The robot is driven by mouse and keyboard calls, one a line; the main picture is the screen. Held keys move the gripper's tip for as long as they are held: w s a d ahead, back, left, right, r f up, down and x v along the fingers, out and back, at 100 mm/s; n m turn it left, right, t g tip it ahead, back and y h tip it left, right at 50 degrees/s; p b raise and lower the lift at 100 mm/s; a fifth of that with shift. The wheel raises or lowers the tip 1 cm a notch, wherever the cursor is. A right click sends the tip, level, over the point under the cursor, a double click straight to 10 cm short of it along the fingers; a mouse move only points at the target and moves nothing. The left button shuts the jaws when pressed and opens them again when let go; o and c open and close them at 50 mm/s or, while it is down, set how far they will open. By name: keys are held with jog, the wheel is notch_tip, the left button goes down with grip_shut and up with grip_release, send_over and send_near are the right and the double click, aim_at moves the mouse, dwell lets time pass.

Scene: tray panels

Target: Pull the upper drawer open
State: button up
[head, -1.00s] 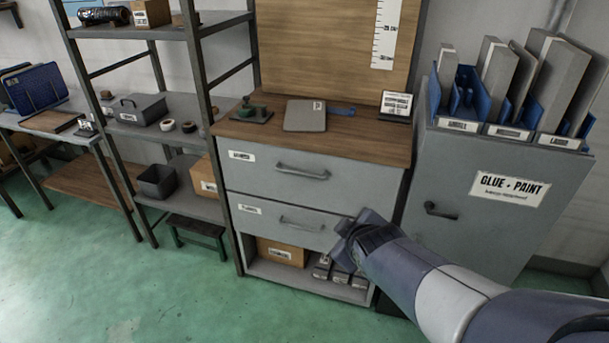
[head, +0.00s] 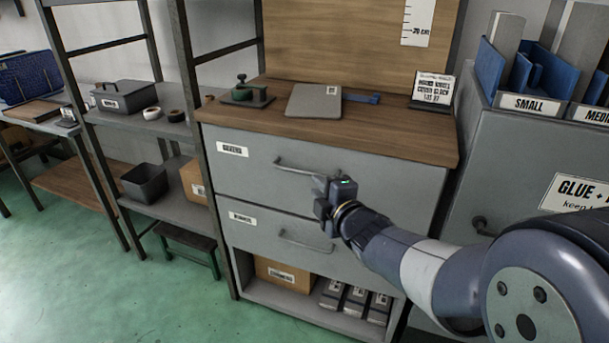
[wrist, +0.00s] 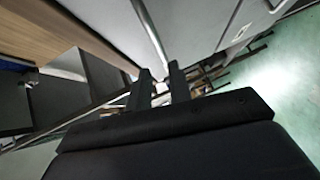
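The upper drawer (head: 245,177) is a grey front with a white label and a bar handle (head: 290,165), under the wooden top of the cabinet. It looks closed. My gripper (head: 322,190) is in front of this drawer, at the right end of the handle, and hides that end. In the wrist view my gripper's two dark fingers (wrist: 160,75) stand apart with a gap between them. A pale bar, apparently the handle (wrist: 152,32), runs down toward that gap. I cannot tell whether it lies between the fingers or touches them.
The lower drawer (head: 262,236) with its own handle is closed below. An open shelf under it holds a cardboard box (head: 283,275) and several small packs. A grey glue and paint cabinet (head: 515,165) stands at right, a shelf rack at left. Green floor (head: 130,290) is clear in front.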

aim_at(303, 173)
jog(key=b+x, duration=0.1)
jog(key=x, duration=0.9)
jog(key=shift+f, duration=0.1)
jog(key=shift+c, duration=0.2)
grip_shut()
